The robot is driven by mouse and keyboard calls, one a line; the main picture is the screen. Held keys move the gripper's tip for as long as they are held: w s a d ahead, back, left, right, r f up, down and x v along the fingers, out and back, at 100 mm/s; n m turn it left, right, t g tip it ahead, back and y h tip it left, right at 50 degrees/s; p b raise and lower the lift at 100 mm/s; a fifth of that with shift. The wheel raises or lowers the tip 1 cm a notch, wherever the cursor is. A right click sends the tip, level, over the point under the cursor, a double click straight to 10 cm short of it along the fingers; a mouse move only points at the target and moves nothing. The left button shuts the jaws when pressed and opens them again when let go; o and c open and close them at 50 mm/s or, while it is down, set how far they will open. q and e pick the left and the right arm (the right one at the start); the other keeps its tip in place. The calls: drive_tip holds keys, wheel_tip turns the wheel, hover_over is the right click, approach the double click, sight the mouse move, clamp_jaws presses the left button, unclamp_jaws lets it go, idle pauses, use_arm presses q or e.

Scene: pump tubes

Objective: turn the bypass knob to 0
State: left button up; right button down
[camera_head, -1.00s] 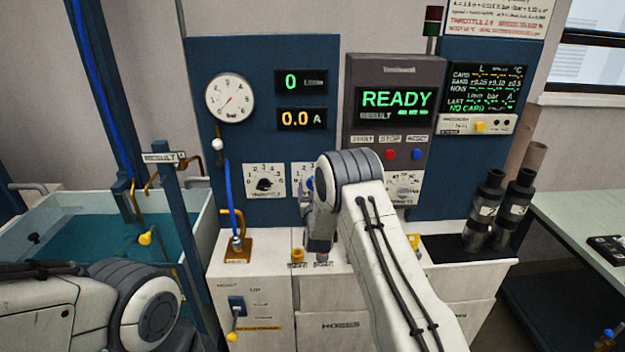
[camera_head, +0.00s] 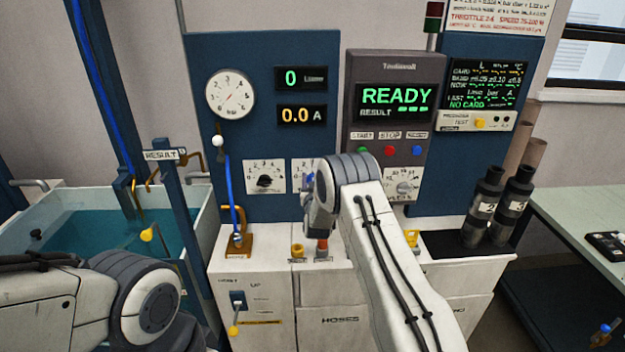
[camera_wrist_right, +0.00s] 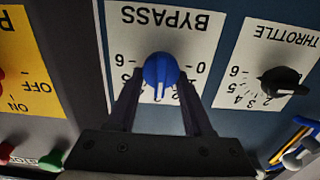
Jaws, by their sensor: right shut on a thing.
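The blue bypass knob (camera_wrist_right: 161,68) sits on the white BYPASS dial plate (camera_wrist_right: 192,42), upside down in the right wrist view. Its white pointer mark points down in that picture, near the middle of the scale. The 0 is at the plate's right and the 6 at its left; middle numbers are partly hidden. My right gripper (camera_wrist_right: 161,80) has one finger on each side of the knob and is shut on it. In the head view the bypass plate (camera_head: 300,172) is partly covered by my right wrist. My left gripper is out of view.
The throttle knob (camera_wrist_right: 281,81) is beside the bypass plate; it also shows in the head view (camera_head: 265,181). Start, stop and reset buttons (camera_head: 390,151) are to the right. A blue hose (camera_head: 229,190) hangs left. The display (camera_head: 397,97) reads READY.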

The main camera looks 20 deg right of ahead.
drive_tip(key=shift+a+f+n+b, duration=0.1)
drive_tip(key=shift+f+n+b, duration=0.05)
drive_tip(key=shift+n+b, duration=0.85)
drive_tip(key=shift+a+f+n+b, duration=0.1)
drive_tip(key=shift+n+b, duration=0.7)
drive_tip(key=shift+b, duration=0.25)
drive_tip(key=n+b, duration=0.2)
drive_tip(key=n, duration=0.1)
drive_tip(key=n+b, duration=0.1)
drive_tip(key=shift+w+a, duration=0.1)
drive_tip(key=shift+a, duration=0.15)
drive_tip(key=n+b, duration=0.1)
drive_tip(key=n, duration=0.1)
drive_tip(key=n+b, duration=0.1)
drive_tip(key=n, duration=0.2)
drive_tip(key=shift+a+f+b, duration=0.1)
drive_tip(key=shift+f+b, duration=0.1)
drive_tip(key=shift+b, duration=0.15)
drive_tip(key=n+b, duration=0.1)
drive_tip(key=n, duration=0.4)
drive_tip(key=shift+a+f, duration=0.1)
drive_tip(key=shift+f, duration=0.05)
drive_tip(key=shift+n, duration=0.3)
drive_tip(key=shift+c, duration=1.6)
unclamp_jaws()
